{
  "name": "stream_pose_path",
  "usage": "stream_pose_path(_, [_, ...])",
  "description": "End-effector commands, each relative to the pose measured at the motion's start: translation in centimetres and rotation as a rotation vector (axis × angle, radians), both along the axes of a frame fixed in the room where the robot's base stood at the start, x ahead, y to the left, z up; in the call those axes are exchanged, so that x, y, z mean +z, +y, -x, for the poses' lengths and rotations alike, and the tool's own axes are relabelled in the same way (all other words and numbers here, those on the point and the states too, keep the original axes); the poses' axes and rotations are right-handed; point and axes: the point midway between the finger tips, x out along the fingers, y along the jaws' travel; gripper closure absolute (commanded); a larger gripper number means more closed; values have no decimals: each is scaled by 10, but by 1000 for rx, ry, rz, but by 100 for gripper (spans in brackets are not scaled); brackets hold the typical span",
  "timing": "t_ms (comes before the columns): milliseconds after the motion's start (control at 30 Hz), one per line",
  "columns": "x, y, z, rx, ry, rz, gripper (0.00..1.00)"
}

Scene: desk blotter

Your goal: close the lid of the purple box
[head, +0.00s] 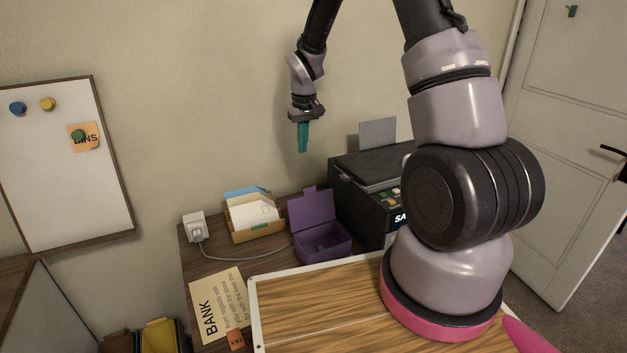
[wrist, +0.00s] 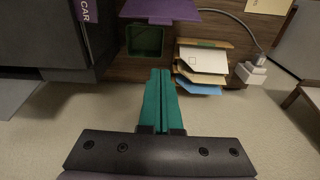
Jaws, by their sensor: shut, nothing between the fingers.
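The purple box (head: 322,247) stands on the desk between the card holder and the printer. Its lid (head: 312,209) is open and stands upright at the back. A small dark teal thing shows inside the box. My gripper (head: 303,150) has teal fingers that are shut and empty, pointing down. It is in the air above the box, apart from the lid. In the wrist view the shut fingers (wrist: 160,75) point toward a purple part of the box (wrist: 160,11) at the top edge. Most of the box is cut off there.
A dark printer (head: 365,200) stands close to the box's right. A wooden holder with cards (head: 252,215) and a white plug (head: 195,228) with a cable are on the left. A dark green container (wrist: 145,40) shows in the wrist view. A white-rimmed wooden board (head: 320,300) lies in front.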

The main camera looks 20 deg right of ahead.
Motion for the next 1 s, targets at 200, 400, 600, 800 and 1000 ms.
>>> stream_pose_path(200, [-32, 6, -6, 32, 25, 6, 100])
stream_pose_path(400, [-54, 6, -7, 32, 29, 6, 100])
stream_pose_path(600, [-97, 7, -10, 33, 31, 6, 100])
stream_pose_path(800, [-133, 7, -11, 32, 27, 6, 100])
stream_pose_path(1000, [-122, 1, 16, 31, 25, 6, 100])
